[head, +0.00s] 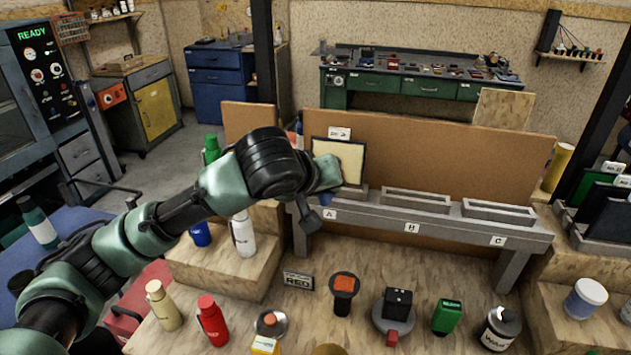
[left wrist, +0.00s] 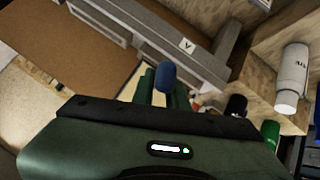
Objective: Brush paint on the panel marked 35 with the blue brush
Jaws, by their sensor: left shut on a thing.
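A cream panel with a dark frame (head: 340,160) stands upright at the slot marked A on the grey bench (head: 400,221). A white tag (head: 339,133) sits on its top edge; its number is too small to read surely. My left gripper (head: 325,183) is in front of the panel and overlaps its lower part. In the left wrist view its green fingers (left wrist: 165,92) are shut on a rounded blue thing (left wrist: 165,77), which appears to be the blue brush. Its bristles are hidden, and I cannot tell whether it touches the panel. My right gripper is not in view.
Slots B (head: 415,202) and C (head: 499,212) on the bench are empty. A brown board (head: 450,170) stands behind them. Bottles, including a red one (head: 212,320), and a green box (head: 447,317) stand on the wooden surfaces in front. Dark panels (head: 606,216) stand at right.

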